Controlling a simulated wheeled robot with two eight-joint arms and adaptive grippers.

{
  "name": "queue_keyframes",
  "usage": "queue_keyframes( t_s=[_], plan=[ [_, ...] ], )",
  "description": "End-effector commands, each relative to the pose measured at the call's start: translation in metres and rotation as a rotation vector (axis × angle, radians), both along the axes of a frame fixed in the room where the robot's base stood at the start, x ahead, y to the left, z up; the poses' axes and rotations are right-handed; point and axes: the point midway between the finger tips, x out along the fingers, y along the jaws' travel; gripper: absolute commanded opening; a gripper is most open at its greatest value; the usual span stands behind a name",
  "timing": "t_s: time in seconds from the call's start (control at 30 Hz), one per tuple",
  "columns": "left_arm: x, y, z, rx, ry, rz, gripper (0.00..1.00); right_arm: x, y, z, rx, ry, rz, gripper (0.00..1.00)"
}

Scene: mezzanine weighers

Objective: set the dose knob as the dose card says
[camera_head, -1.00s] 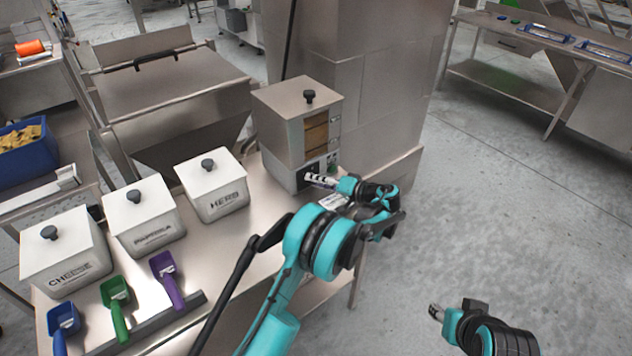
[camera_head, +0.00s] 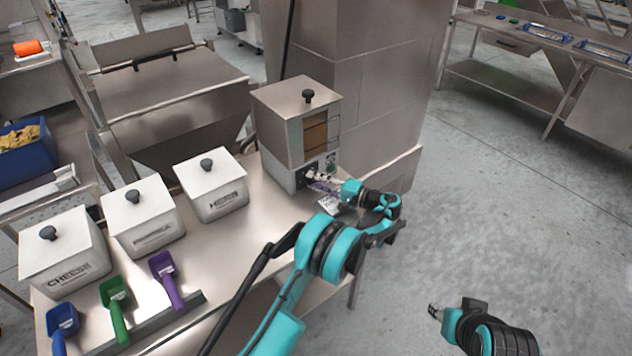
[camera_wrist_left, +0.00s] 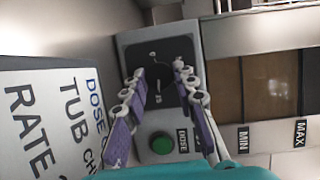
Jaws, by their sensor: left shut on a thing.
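The dose knob (camera_wrist_left: 158,86) is on a black dial plate on the front of the metal dispenser (camera_head: 283,133). My left gripper (camera_wrist_left: 160,80) has its two fingers on either side of the knob and is shut on it; the fingers hide part of the dial. In the head view the left gripper (camera_head: 316,180) is at the dispenser's lower front. The white dose card (camera_wrist_left: 45,120) is partly in the wrist view, with "DOSE", "TUB" and "RATE" readable and the rest cut off. It also shows in the head view (camera_head: 328,206). My right gripper (camera_head: 434,311) is over the floor, touching nothing.
A green button (camera_wrist_left: 162,143) sits beside the dial, near a "DOSE" label. A window with MIN and MAX marks (camera_wrist_left: 270,90) is on the dispenser. Lidded white tubs (camera_head: 66,255) and blue, green and purple scoops (camera_head: 117,310) stand left on the bench.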

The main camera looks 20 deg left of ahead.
Motion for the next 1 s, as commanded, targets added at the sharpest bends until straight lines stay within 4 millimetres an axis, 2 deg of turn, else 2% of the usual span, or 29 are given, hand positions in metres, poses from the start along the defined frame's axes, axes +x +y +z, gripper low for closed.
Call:
queue_keyframes(
  t_s=[0.33,0.37,0.4,0.43,1.0],
  plan=[
    [0.0004,-0.0006,-0.0006,-0.001,0.001,-0.002,0.0,0.0001,0.0,-0.0001,0.0,0.0,0.0,0.4],
    [0.0004,-0.0006,-0.0006,-0.001,0.001,-0.002,0.36,0.0,0.0,0.0,0.0,0.0,0.0,0.4],
    [0.0004,-0.0006,-0.0006,-0.001,0.001,-0.002,0.46,0.0001,0.0,-0.0001,0.0,0.0,0.0,0.4],
    [0.0003,-0.0006,-0.0005,-0.001,0.001,-0.002,0.49,0.0,0.0,0.0,0.0,0.0,0.0,0.4],
    [-0.0002,0.0001,0.0005,-0.04,-0.047,-0.001,0.49,0.0,0.0,-0.0001,0.0,0.0,0.0,0.4]
  ],
)
